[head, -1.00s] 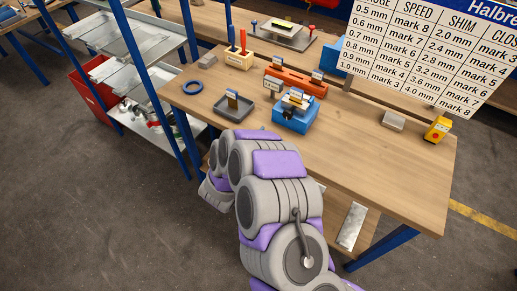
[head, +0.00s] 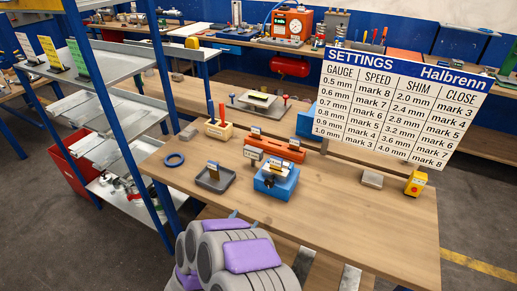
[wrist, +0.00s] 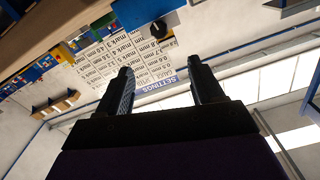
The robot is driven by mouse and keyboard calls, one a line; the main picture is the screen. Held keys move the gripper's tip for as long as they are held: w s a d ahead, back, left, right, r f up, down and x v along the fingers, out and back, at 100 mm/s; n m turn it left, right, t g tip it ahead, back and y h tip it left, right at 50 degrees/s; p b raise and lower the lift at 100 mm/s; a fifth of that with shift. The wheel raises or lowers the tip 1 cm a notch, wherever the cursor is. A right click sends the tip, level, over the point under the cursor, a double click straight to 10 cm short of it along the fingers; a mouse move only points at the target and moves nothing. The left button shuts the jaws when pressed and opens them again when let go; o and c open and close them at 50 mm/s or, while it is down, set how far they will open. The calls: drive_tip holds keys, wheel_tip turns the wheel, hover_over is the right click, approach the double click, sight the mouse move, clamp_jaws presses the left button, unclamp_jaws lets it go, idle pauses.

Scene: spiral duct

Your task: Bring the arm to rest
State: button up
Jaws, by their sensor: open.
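My arm, grey with purple pads, shows folded at the bottom of the head view, in front of the near edge of the wooden workbench (head: 330,215). My gripper is out of sight in the head view. In the wrist view my gripper (wrist: 162,85) shows as two dark fingers standing well apart with nothing between them. The settings board (wrist: 130,50) appears tilted beyond the fingers, against a pale wall and ceiling. No object touches the fingers.
A metal shelf rack (head: 110,110) is at left.

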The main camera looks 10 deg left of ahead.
drive_tip(key=w+a+r+g+y, duration=0.4)
drive_tip(key=a+r+y, duration=0.1)
drive_tip(key=a+y, duration=0.25)
drive_tip(key=s+d+r+n+g+y, duration=0.2)
drive_tip(key=s+r+n+g+y, duration=0.3)
drive_tip(key=r, duration=0.4)
drive_tip(key=s+d+r+g+h, duration=0.1)
drive_tip(key=s+d+g+h, duration=0.1)
drive_tip(key=s+d, duration=0.8)
drive_tip(key=s+d+r+n+g+h, duration=0.1)
drive_tip(key=s+d+g, duration=0.3)
drive_tip(key=s+d, duration=0.6)
drive_tip(key=s+d+r+g+h, duration=0.1)
drive_tip(key=s+d+g+h, duration=0.2)
drive_tip(key=s+d, duration=0.8)
drive_tip(key=shift+s+r+n+g, duration=0.4)
